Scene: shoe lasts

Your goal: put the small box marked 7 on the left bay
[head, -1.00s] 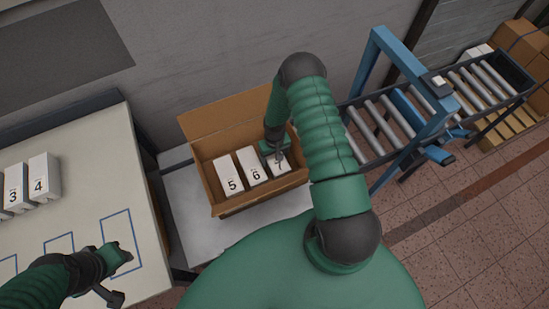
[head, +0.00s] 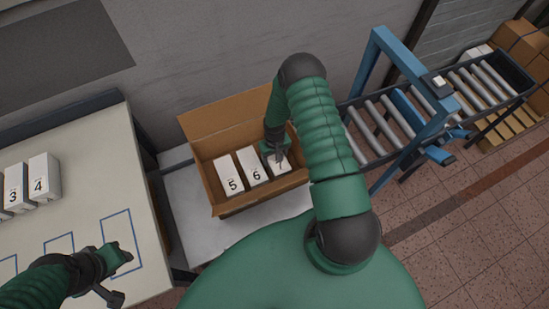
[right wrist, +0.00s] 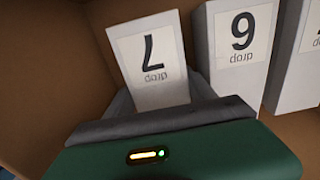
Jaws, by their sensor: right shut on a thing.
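The small white box marked 7 (head: 281,166) stands in the open cardboard carton, at the right end of a row. It also shows in the right wrist view (right wrist: 150,60). My right gripper (head: 277,157) is shut on it from above and hides part of its label. Three blue outlined bays lie on the pale table at the left; the one at the left edge (head: 8,266) is partly cut off by the picture. My left gripper (head: 122,255) is over the rightmost bay (head: 117,213); whether its fingers are open is unclear.
Boxes marked 5 (head: 229,180) and 6 (head: 253,168) stand beside box 7 in the carton (head: 205,182). Boxes 3 (head: 14,185) and 4 (head: 42,177) stand at the table's back left. A roller conveyor (head: 385,125) is at the right. The carton's walls surround the boxes.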

